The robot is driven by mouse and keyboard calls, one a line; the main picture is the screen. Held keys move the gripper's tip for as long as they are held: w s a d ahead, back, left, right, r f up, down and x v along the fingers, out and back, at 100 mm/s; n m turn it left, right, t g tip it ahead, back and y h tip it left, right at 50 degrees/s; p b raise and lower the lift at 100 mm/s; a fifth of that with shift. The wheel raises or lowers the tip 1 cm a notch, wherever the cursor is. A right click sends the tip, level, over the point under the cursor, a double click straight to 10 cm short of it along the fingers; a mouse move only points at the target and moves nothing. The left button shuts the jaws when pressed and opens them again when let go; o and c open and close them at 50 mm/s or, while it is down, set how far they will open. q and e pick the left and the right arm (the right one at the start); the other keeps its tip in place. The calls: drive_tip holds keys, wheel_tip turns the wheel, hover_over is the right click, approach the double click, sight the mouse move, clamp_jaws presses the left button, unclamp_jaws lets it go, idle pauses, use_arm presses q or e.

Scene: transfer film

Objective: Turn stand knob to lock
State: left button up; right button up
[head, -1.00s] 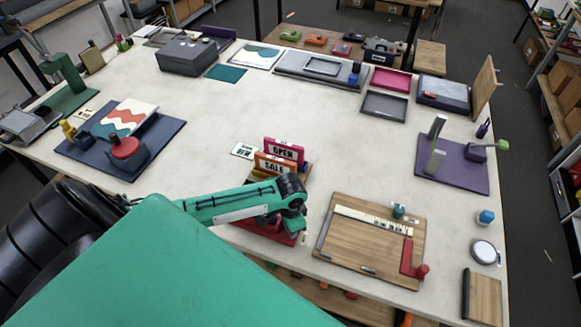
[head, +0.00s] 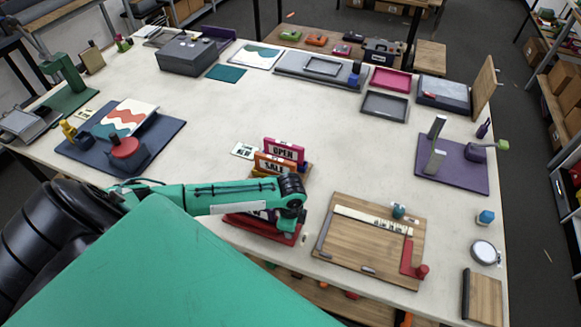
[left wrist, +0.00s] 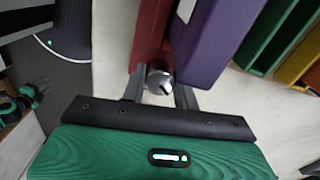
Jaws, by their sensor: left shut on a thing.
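A red stand (head: 270,230) sits near the front edge of the table, partly hidden under my left arm. In the left wrist view the red stand (left wrist: 152,35) holds a purple sign (left wrist: 212,35). A small round metallic knob (left wrist: 159,82) with a slot mark is at the stand's near end. My left gripper (left wrist: 160,93) is shut on the knob, with one finger on each side of it. In the head view the fingertips and the knob are hidden behind the wrist. My right gripper is not in view.
An orange SALE sign (head: 274,164) and a pink OPEN sign (head: 284,151) stand just behind the left arm. A wooden board (head: 375,250) with a red handle lies close to its right. The table middle is clear.

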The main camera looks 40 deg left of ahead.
use_arm(q)
drive_tip(key=m, duration=0.5)
drive_tip(key=shift+w+r+m, duration=0.1)
drive_tip(key=shift+m, duration=2.5)
drive_tip(key=o, duration=0.7)
wheel_tip(320, 180, up, 14)
drive_tip(key=b, duration=0.4)
